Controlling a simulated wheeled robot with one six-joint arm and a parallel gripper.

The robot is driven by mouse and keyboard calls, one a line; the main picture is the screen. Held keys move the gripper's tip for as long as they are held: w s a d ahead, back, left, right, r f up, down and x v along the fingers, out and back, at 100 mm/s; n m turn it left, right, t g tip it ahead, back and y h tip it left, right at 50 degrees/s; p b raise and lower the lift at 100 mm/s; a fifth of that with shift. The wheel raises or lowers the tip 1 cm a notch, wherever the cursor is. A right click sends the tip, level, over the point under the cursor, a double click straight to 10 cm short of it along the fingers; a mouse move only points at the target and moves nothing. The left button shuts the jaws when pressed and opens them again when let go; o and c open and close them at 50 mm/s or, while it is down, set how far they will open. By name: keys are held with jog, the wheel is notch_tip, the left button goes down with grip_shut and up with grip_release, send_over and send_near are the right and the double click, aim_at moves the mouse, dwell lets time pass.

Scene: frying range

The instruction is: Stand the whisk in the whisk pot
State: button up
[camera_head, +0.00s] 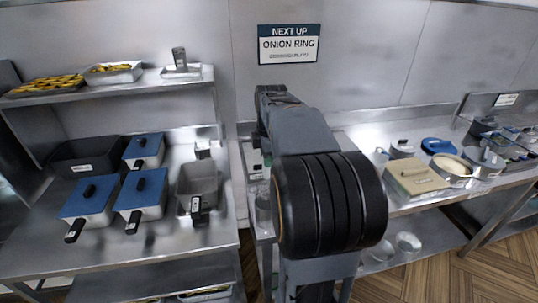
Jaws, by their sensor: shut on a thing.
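My own arm fills the middle of the view, and its dark links hide what lies behind them. My gripper cannot be made out, and neither can its fingertips or anything it holds. I cannot pick out the whisk. No container in view can be clearly told as the whisk pot. A small upright metal cylinder (179,57) stands on the upper left shelf, but I cannot tell what it is.
Blue-lidded pans (90,197) and a grey fryer basket (197,181) stand on the left steel counter (190,238). The shelf above holds trays of yellow food (112,72). An ONION RING sign (288,44) hangs behind.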

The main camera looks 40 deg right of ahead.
jog(key=shift+f+b, duration=3.3)
jog(key=shift+f, duration=1.55)
jog(key=o, duration=1)
jog(key=shift+r, duration=0.15)
notch_tip(320, 180, up, 14)
jog(key=s, duration=0.1)
jog(key=shift+s+a+f, duration=0.25)
jog(key=shift+a, duration=0.15)
